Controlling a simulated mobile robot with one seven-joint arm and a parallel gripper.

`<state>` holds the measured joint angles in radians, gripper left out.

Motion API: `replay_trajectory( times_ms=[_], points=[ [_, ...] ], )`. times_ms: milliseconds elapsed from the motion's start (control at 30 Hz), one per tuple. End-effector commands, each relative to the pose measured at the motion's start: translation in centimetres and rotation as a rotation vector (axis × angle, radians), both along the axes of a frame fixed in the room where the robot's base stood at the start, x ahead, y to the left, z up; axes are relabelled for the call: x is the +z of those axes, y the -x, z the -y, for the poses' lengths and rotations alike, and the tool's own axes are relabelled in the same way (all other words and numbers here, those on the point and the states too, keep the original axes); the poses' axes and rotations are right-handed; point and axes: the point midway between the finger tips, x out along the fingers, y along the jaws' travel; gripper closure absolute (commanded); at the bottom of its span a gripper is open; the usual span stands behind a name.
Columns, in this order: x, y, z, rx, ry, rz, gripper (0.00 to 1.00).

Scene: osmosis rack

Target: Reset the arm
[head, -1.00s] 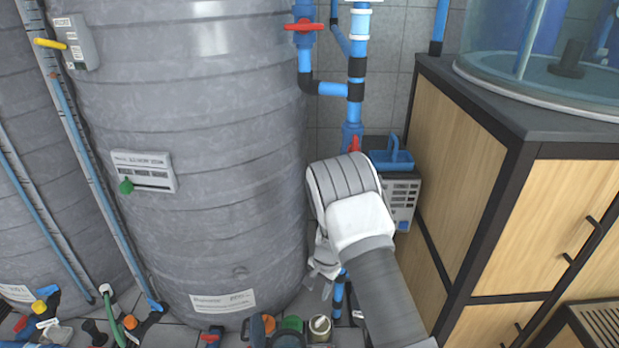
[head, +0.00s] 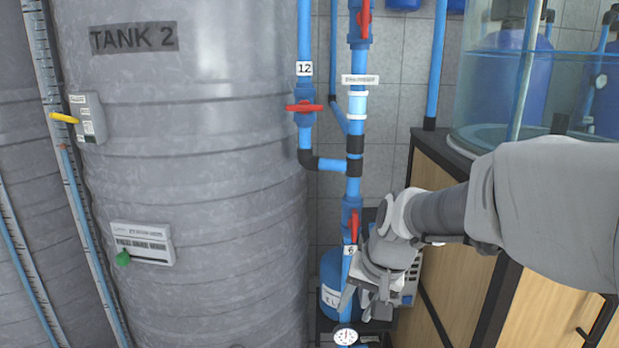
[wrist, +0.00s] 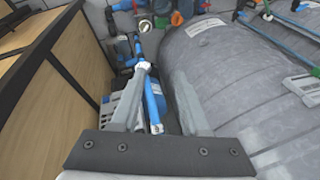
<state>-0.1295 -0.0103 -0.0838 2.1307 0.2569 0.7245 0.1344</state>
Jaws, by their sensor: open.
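My gripper (head: 363,298) is in the lower middle of the head view, in front of the blue pipes between the tank and the wooden cabinet. In the wrist view my gripper (wrist: 160,100) has its two grey fingers apart, with no object held between them. A blue pipe (wrist: 153,108) shows behind the gap between the fingers; I cannot tell how close it is. My arm reaches in from the right side of the head view.
A large grey tank marked TANK 2 (head: 190,190) stands at left. Blue pipes (head: 355,130) with red valve handles (head: 304,107) run beside it. A wooden cabinet (head: 436,166) carries a water-filled clear tank (head: 480,90) at right. A pressure gauge (head: 346,336) sits below my gripper.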

Motion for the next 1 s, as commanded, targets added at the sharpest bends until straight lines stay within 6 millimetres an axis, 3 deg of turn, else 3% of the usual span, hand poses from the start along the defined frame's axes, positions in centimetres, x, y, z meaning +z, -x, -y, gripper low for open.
replay_trajectory(
  times_ms=[100,300,700,767,800,1000],
  points=[
    [2.5,3.2,1.0,0.042,0.032,0.046,0.55],
    [5.0,8.5,2.6,0.104,0.102,0.111,0.55],
    [6.2,17.2,5.4,0.184,0.263,0.208,0.55],
    [6.0,18.2,5.8,0.191,0.288,0.218,0.55],
    [8.1,17.9,5.7,0.192,0.283,0.213,0.55],
    [12.5,17.8,5.7,0.191,0.280,0.211,0.55]
  ],
)
